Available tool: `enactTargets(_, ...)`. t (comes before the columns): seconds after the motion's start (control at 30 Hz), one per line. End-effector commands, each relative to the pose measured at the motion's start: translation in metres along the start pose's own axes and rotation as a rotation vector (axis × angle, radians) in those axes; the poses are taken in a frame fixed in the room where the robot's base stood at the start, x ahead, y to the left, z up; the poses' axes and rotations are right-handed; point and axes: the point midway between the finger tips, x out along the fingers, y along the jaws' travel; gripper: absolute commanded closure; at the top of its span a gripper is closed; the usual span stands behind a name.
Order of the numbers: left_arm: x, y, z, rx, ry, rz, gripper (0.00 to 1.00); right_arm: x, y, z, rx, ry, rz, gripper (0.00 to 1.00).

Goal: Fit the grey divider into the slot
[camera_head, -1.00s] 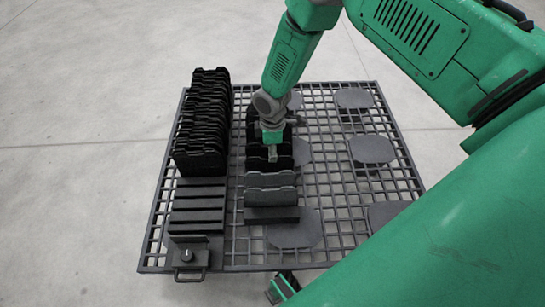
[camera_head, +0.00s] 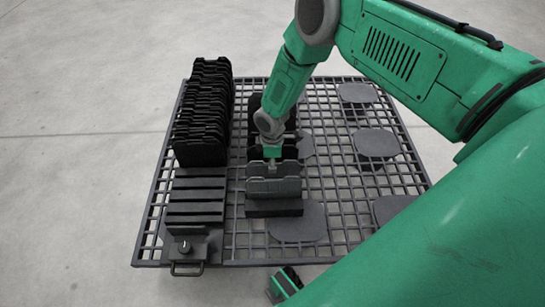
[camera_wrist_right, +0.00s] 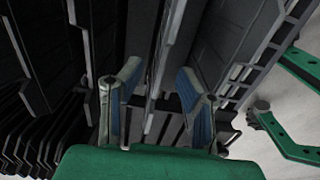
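Two grey dividers stand upright at the front of the middle rack; the front grey divider (camera_head: 274,189) stands just ahead of the other one (camera_head: 288,169). My right gripper (camera_head: 272,168) is low over their top edges. In the right wrist view its two blue-padded fingers (camera_wrist_right: 158,95) are apart, with the thin edge of an upright plate (camera_wrist_right: 166,45) between them; I see no clear contact. The left rack (camera_head: 195,207) has several empty slots in its front half.
Black dividers (camera_head: 202,120) fill the back of the left rack. More black dividers stand behind the grey ones, partly hidden by my arm. The grid table (camera_head: 345,205) carries flat grey pads (camera_head: 375,143) on the right.

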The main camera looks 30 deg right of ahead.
Motion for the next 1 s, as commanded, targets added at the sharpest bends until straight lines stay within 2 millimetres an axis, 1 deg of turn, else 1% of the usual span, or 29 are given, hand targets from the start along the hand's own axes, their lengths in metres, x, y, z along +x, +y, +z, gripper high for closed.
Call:
enactTargets(0.13,-0.001,0.0,0.0,0.0,0.0,0.0,0.6,0.0,0.001,0.002,0.002,0.005,-0.002,0.69)
enactTargets(0.17,-0.001,0.0,0.0,0.0,0.0,0.0,0.6,0.0,0.001,0.002,0.002,0.005,-0.003,0.8)
enactTargets(0.2,-0.002,0.0,0.0,0.0,0.0,0.0,0.6,0.001,0.002,0.003,0.002,0.006,-0.004,0.94)
enactTargets(0.23,-0.002,0.0,0.0,0.0,0.0,0.0,0.6,0.001,0.002,0.003,0.002,0.007,-0.004,1.0)
enactTargets(0.57,-0.001,0.0,0.0,0.001,0.001,0.0,0.6,0.002,-0.001,0.004,0.002,0.0,-0.007,1.0)
enactTargets(0.67,-0.004,0.0,0.0,0.0,0.001,0.0,0.6,-0.003,-0.001,0.003,0.001,-0.001,-0.007,1.0)
enactTargets(0.77,-0.012,0.0,-0.001,0.0,0.0,0.0,0.6,-0.018,0.0,0.003,0.001,0.001,-0.006,1.0)
enactTargets(0.9,-0.028,0.0,-0.002,0.0,0.0,0.0,0.6,-0.05,0.001,0.003,0.002,0.004,-0.003,1.0)
enactTargets(1.0,-0.037,0.0,-0.002,0.0,0.001,0.0,0.6,-0.07,0.002,0.003,0.002,0.004,-0.003,1.0)
